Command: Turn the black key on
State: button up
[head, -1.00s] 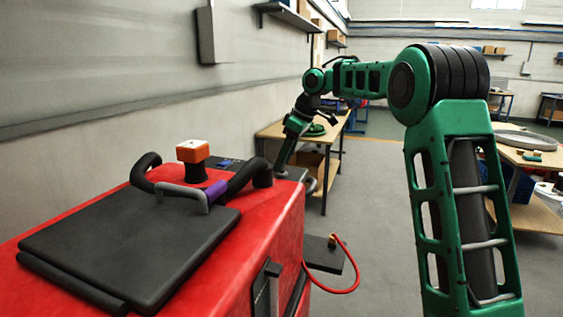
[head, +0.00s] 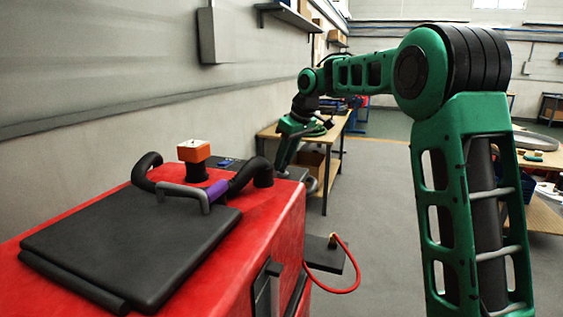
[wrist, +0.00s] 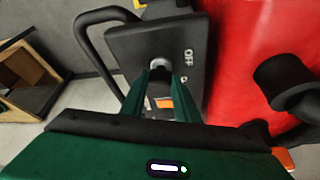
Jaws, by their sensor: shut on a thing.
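A dark control panel (wrist: 198,85) with a white "OFF" mark fills the upper middle of the wrist view. A round grey key switch sits on it, with the black key (wrist: 161,74) at its centre, partly hidden by the green fingers. My gripper (wrist: 165,82) is closed on the key, one finger on each side. A second mark below "OFF" is too small to read. In the head view my gripper's end (head: 283,160) reaches down at the far end of the red machine (head: 262,222), and the key is hidden there.
A black handle bar (wrist: 92,50) rises left of the panel. A black hose end (wrist: 285,82) stands on the red body at right. An orange-topped knob (head: 193,151) and a black lid (head: 130,245) are on the near machine top. A wooden table stands behind.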

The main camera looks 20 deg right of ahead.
jog(key=m, duration=0.2)
jog(key=m+h, duration=0.1)
jog(key=m, duration=0.1)
jog(key=shift+a+r+m+t+h, duration=0.1)
jog(key=shift+m+t+h, duration=0.2)
jog(key=shift+t, duration=0.1)
jog(key=shift+w+m+h, duration=0.1)
jog(key=shift+m+h, duration=0.6)
jog(key=shift+m, duration=1.2)
jog(key=o, duration=1)
jog(key=shift+a, duration=0.1)
jog(key=shift+o, duration=0.2)
jog(key=v, duration=1)
jog(key=shift+r, duration=0.25)
